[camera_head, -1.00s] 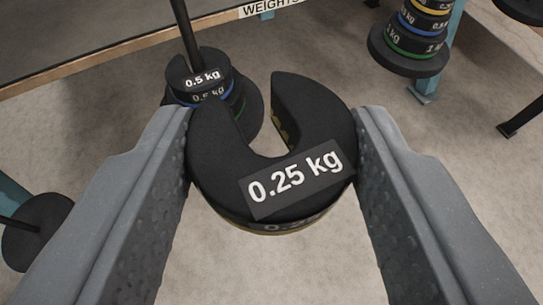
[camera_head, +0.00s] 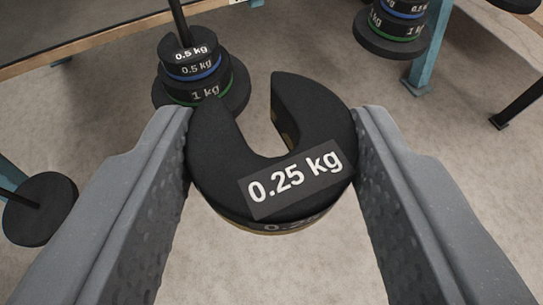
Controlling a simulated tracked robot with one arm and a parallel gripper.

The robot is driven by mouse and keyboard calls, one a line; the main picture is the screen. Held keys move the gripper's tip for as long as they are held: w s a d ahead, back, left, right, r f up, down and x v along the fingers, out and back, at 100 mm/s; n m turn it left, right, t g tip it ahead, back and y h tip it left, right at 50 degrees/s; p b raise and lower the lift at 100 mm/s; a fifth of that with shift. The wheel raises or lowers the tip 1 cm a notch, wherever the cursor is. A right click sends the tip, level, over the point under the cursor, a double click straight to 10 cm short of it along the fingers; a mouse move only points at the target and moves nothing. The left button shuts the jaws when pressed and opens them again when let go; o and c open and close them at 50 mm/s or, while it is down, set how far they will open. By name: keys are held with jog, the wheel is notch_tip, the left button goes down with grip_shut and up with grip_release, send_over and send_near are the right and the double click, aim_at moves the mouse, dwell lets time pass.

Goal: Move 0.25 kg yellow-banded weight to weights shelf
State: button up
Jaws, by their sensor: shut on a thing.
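The black slotted weight (camera_head: 225,190) labelled 0.25 kg is held between the two grey fingers of my gripper (camera_head: 272,170) in the head view. Its slot faces up and away from me in the picture. A thin yellow band shows at its lower edge. My gripper is shut on it, with a finger pressed to each side. The weights shelf (camera_head: 100,38) appears only in part, as a grey surface with a wooden front edge at the top left.
A rod with stacked weights, 0.5 kg with blue band and 1 kg with green (camera_head: 205,88), stands behind the held weight. Another stack (camera_head: 385,45) hangs at the top right beside a teal post (camera_head: 432,45). A black disc (camera_head: 42,212) is at left.

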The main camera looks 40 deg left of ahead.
dwell(0.4)
jog(key=w+d+r+m+t+h+p, duration=0.1)
jog(key=w+r+m+t+h, duration=0.15)
jog(key=r, duration=0.35)
jog(key=w+d+r+m+t+h, duration=0.1)
jog(key=w+d+r+m+h, duration=0.1)
jog(key=w+r, duration=0.3)
jog(key=s+r+m+h, duration=0.2)
jog(key=s+r, duration=0.2)
jog(key=r, duration=0.3)
jog(key=s+a+r+m+h+p, duration=0.1)
jog(key=s+r+m+h, duration=0.1)
jog(key=r, duration=0.5)
jog(key=shift+s+a+r+h, duration=0.2)
jog(key=shift+s+h, duration=0.25)
jog(key=shift+s, duration=0.8)
